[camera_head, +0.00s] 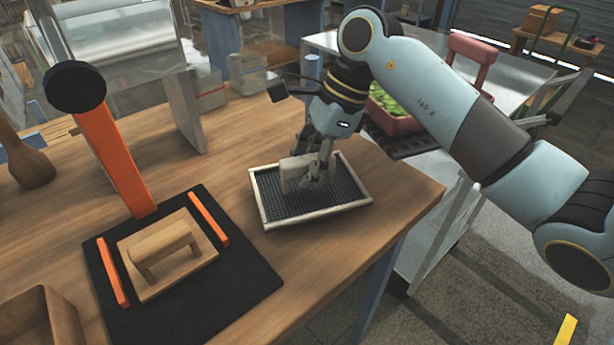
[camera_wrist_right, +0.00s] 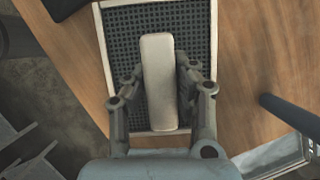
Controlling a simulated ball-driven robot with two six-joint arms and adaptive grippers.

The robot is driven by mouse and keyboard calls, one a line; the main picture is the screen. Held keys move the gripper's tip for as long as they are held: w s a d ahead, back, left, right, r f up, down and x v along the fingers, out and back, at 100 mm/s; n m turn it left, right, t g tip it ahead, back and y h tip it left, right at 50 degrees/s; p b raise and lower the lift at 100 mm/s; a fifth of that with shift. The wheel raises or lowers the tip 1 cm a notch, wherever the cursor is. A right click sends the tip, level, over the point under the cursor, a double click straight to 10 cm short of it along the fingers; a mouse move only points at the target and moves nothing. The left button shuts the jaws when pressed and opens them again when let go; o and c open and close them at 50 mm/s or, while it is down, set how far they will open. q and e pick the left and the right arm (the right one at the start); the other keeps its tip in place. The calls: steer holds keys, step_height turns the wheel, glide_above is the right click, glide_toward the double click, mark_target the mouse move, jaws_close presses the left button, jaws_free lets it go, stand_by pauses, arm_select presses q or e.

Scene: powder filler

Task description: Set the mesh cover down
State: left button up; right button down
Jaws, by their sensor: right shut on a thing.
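The mesh cover (camera_head: 338,205) is a dark mesh panel in a pale wooden frame with a pale block handle (camera_head: 291,172). In the head view it is at or just above the wooden table, near its right edge; I cannot tell whether it touches. My right gripper (camera_head: 320,172) comes down from above and is shut on the handle. In the right wrist view the handle (camera_wrist_right: 159,82) is between the fingers, with the mesh (camera_wrist_right: 205,45) beneath. My left gripper is not in view.
A black mat (camera_head: 235,285) holds a wooden block with a handle (camera_head: 165,255) between two orange rails. An orange post (camera_head: 115,160) rises behind it. A red bin with green contents (camera_head: 395,115) stands beyond the cover. Bare table (camera_head: 330,255) lies in front of the cover.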

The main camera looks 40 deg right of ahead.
step_height(320, 180, down, 3)
steer(key=shift+s+r, duration=0.1)
steer(key=c, duration=1.1)
jaws_free()
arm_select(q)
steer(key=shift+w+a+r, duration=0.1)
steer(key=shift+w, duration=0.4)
arm_select(e)
steer(key=shift+r, duration=0.1)
arm_select(q)
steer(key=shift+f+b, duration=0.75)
steer(key=shift+b, duration=0.05)
arm_select(e)
steer(key=v, duration=1.1)
steer(key=shift+d+r, duration=0.2)
steer(key=shift+r, duration=0.2)
